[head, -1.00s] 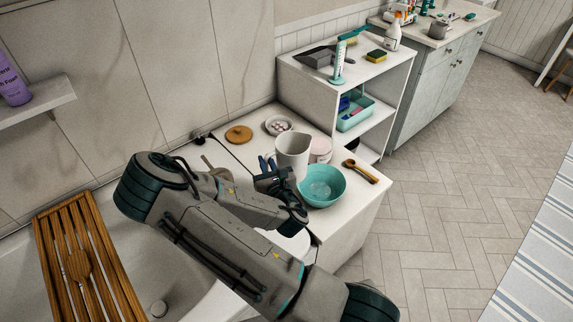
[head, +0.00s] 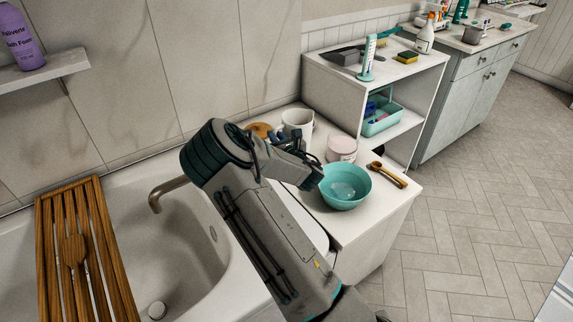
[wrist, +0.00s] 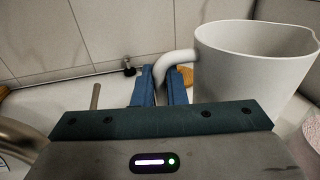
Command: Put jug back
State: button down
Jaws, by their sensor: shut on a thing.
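The white jug (head: 298,118) is at the back of the white counter, near the tiled wall. My gripper (head: 284,143) is on its near side, partly hidden by my arm in the head view. In the wrist view the jug (wrist: 255,62) looks upright, with its open rim up. The blue fingers of my gripper (wrist: 161,88) are shut on its handle. I cannot tell whether the jug's base touches the counter.
A teal bowl (head: 345,188), a pink-and-white tub (head: 341,149) and a wooden brush (head: 388,174) stand at the counter's front right. A round wooden lid (head: 260,130) lies left of the jug. The bathtub's faucet (head: 166,191) is left of my arm.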

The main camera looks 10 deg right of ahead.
notch_tip(320, 180, down, 8)
jog(key=shift+b, duration=0.35)
jog(key=shift+r, duration=0.1)
jog(key=c, duration=1.5)
grip_release()
